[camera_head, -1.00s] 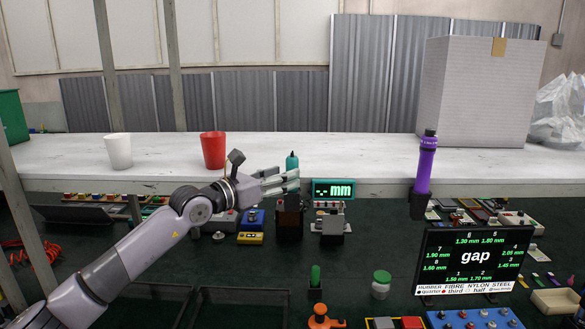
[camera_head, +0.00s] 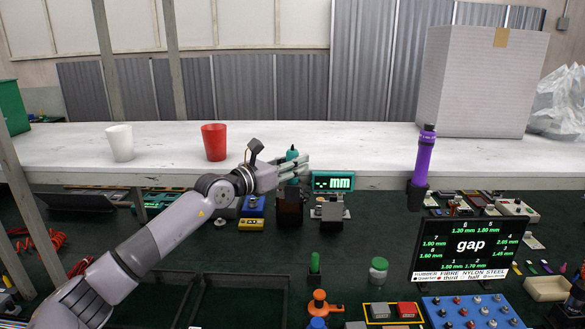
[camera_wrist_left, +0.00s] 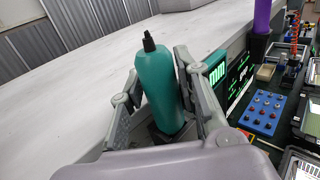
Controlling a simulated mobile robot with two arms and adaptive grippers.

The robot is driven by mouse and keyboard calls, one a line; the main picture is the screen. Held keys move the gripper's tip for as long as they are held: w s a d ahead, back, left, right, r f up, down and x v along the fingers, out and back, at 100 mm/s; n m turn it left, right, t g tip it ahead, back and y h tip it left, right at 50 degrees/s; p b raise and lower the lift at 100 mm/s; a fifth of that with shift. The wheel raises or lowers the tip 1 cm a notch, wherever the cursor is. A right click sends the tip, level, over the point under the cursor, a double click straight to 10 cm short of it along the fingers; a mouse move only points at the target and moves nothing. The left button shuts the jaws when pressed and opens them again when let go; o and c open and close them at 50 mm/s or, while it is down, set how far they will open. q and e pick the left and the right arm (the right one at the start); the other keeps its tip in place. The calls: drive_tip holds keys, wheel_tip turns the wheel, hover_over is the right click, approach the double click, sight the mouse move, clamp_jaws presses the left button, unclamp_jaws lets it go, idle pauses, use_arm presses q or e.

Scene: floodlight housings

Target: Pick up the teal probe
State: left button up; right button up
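The teal probe (camera_head: 292,154) stands upright in a dark holder (camera_head: 290,207) just in front of the white bench. It is a teal bottle-like body with a black tip. In the left wrist view the teal probe (camera_wrist_left: 157,88) stands between the two fingers of my left gripper (camera_wrist_left: 158,70), and its foot is in the dark socket. My left gripper (camera_head: 294,168) is open around it, with some space showing beside the left finger. In the head view the fingers hide part of the probe's body. My right gripper is not in view.
A gap display (camera_head: 330,182) reading mm stands just right of the probe. A purple probe (camera_head: 424,157) stands further right, behind a black screen (camera_head: 470,246). A red cup (camera_head: 214,142) and a white cup (camera_head: 120,142) stand on the bench (camera_head: 340,150), which is clear around them.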

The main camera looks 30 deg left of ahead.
use_arm(q)
clamp_jaws()
drive_tip(key=shift+r, duration=0.1)
drive_tip(key=shift+r, duration=0.2)
wheel_tip(320, 180, up, 20)
drive_tip(key=b, duration=0.4)
drive_tip(key=shift+f, duration=0.2)
